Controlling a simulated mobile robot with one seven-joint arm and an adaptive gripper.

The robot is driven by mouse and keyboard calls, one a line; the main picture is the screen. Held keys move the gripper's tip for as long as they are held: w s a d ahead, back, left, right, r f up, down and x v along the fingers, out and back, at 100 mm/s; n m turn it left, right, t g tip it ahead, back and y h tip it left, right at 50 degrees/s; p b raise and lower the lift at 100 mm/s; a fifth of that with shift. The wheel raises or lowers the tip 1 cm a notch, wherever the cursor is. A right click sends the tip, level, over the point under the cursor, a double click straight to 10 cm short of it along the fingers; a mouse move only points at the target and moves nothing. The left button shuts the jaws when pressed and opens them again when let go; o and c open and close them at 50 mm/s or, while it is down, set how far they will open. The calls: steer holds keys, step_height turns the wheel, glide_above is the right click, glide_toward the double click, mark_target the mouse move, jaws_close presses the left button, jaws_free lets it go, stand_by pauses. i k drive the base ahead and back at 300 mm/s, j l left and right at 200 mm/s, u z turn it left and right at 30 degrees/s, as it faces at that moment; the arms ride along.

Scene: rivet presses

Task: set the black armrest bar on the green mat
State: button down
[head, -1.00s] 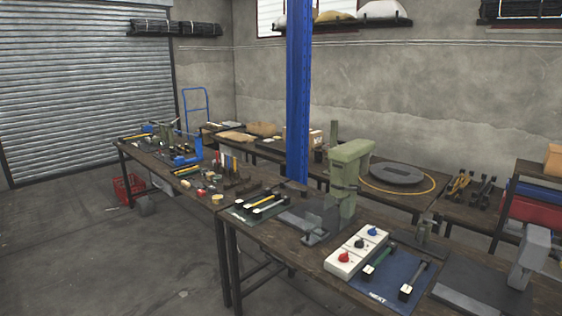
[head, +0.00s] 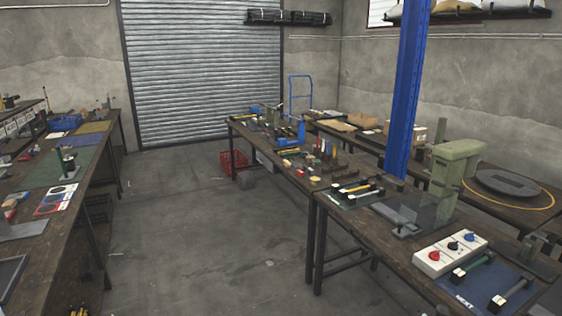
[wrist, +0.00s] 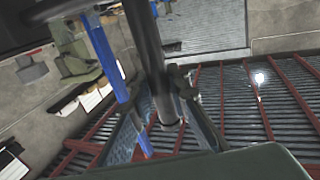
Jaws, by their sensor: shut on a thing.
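My gripper (wrist: 164,88) shows in the wrist view, with its fingers closed around a black armrest bar (wrist: 143,30). The bar is a dark round rod that runs from the top edge down between the fingers; its upper end is out of frame. The gripper is not in the head view. In the head view a green mat (head: 48,176) lies on the left bench, with a small dark fixture with a green upright on it. A darker green mat (head: 337,200) on the right bench carries several bars with yellow and pale parts.
The right bench holds a green press (head: 452,170), a white box with coloured knobs (head: 450,254) and a blue mat (head: 463,292) with two bars. A blue post (head: 407,90) stands behind it.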

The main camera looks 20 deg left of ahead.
mark_target(43, 173)
steer(key=i+j+u, duration=0.1)
steer(key=u, duration=1.5)
steer(key=i+l, duration=0.2)
steer(key=i, duration=0.3)
steer(key=i+l, duration=0.2)
steer(key=i, duration=0.3)
steer(key=i+l, duration=0.2)
steer(key=i, duration=0.35)
steer(key=i+l, duration=0.25)
steer(key=i, duration=1.85)
steer(key=i+u, duration=0.2)
steer(key=i, duration=0.6)
